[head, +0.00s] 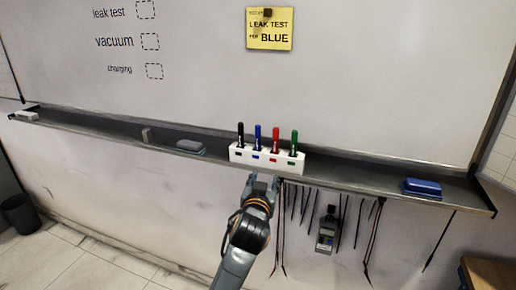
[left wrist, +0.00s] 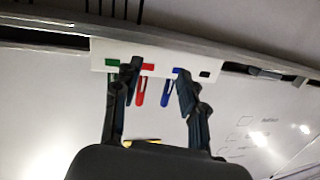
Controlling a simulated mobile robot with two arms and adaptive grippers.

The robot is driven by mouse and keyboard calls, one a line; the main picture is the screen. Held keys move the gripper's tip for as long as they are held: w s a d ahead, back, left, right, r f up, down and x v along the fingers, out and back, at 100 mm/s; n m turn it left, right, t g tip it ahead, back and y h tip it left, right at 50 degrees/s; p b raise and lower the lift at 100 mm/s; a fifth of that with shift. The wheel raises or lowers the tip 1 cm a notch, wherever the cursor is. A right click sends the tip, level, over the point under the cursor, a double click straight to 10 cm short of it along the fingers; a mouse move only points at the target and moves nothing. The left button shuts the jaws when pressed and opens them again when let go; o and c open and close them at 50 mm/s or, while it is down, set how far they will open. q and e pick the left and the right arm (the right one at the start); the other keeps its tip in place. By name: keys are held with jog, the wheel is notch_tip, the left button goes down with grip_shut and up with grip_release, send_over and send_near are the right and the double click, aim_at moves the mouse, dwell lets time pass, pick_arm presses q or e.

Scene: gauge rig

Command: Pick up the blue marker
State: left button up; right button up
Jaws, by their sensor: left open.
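The blue marker (head: 257,133) stands upright in a white holder (head: 238,155) on the whiteboard's ledge, between the black marker (head: 240,133) and the red marker (head: 276,136). My left gripper (head: 262,183) is open and empty, just below and in front of the holder. In the left wrist view, the blue marker (left wrist: 168,92) and the red marker (left wrist: 140,92) both show between the open fingers (left wrist: 158,84) of my left gripper. The fingers there hide most of the black and green markers. My right gripper is not in view.
The green marker (head: 293,142) stands at the holder's right end. Erasers lie on the ledge (head: 345,172), a grey one (head: 190,146) to the left and a blue one (head: 422,187) at right. Cables and a grey device (head: 327,231) hang below. A yellow note (head: 269,29) reads "BLUE".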

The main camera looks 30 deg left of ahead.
pick_arm(q)
jog(key=n+y, duration=0.2)
send_near(258, 137)
jog(key=shift+t, duration=0.4)
jog(key=x, duration=0.1)
jog(key=p+x, duration=0.1)
jog(key=x, duration=0.3)
jog(key=shift+a+f+p, duration=0.3)
jog(key=shift+p, duration=0.1)
jog(key=p+x, duration=0.2)
jog(key=x, duration=0.3)
jog(key=shift+w, duration=0.1)
jog(key=shift+w+a+h, duration=0.1)
jog(key=shift+w+h, duration=0.2)
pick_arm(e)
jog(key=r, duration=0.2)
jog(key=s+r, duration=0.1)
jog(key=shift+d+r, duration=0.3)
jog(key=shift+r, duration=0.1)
pick_arm(q)
jog(key=shift+c, duration=0.3)
jog(key=shift+s, duration=0.1)
jog(key=c, duration=0.7)
grip_shut()
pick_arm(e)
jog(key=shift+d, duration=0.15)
